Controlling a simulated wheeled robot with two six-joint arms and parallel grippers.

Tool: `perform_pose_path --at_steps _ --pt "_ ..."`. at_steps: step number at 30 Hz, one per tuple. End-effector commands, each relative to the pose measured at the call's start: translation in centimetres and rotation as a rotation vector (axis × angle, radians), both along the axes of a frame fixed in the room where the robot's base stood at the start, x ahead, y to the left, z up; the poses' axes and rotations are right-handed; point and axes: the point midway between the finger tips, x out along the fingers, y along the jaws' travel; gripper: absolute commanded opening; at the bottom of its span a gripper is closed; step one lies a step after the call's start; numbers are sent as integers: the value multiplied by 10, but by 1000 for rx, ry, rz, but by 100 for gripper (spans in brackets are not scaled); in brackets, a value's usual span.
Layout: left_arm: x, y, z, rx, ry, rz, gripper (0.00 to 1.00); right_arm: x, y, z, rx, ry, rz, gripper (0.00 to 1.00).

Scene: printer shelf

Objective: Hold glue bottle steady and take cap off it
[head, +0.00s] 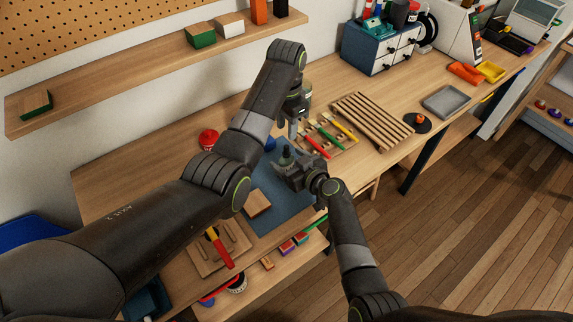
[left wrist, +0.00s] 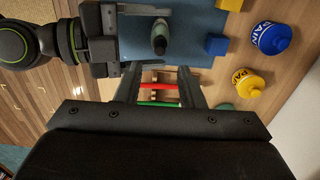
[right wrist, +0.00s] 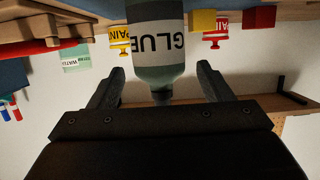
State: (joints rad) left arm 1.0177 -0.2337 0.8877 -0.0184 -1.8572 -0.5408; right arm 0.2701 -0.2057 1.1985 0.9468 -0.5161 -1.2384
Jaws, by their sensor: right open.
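The glue bottle (right wrist: 157,45) is grey-green with a white label and a dark tapered cap (right wrist: 161,97). It stands upright on the blue mat (head: 277,205); the head view shows its top (head: 286,155). My right gripper (right wrist: 158,75) is open, with its fingers at either side of the bottle and gaps showing. The left wrist view shows the bottle from above (left wrist: 159,38), between the right fingers. My left gripper (head: 297,128) is higher, above and beyond the bottle; in its wrist view its fingers (left wrist: 158,70) are apart and empty.
A tool rack with red, green and yellow handles (head: 326,135) lies just beyond the bottle. A wooden block (head: 257,203) and a blue cube (left wrist: 216,44) are on the mat. Paint pots (left wrist: 270,38) stand toward the wall. A slatted board (head: 372,121) lies to the right.

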Motion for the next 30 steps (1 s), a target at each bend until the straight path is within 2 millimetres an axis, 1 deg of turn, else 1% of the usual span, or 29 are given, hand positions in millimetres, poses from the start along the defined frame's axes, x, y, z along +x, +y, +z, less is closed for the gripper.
perform_pose_path --at_steps 4,5,18,20,21,22,26,30 --pt "0 0 0 0 0 0 35 0 0 0 1 -1 0 73" --pt "0 0 0 0 0 0 35 0 0 0 1 -1 0 71" --pt "0 0 0 0 0 0 35 0 0 0 1 -1 0 14" --pt "0 0 0 0 0 0 35 0 0 0 0 0 0 6" --pt "0 0 0 0 0 0 40 0 0 0 1 -1 0 6" --pt "0 0 0 -1 -1 2 43 0 0 0 0 0 0 6" --pt "-1 0 6 -11 -17 43 43 0 0 0 0 0 0 6" --pt "-4 2 20 -37 -51 149 43 0 0 0 0 0 0 6"
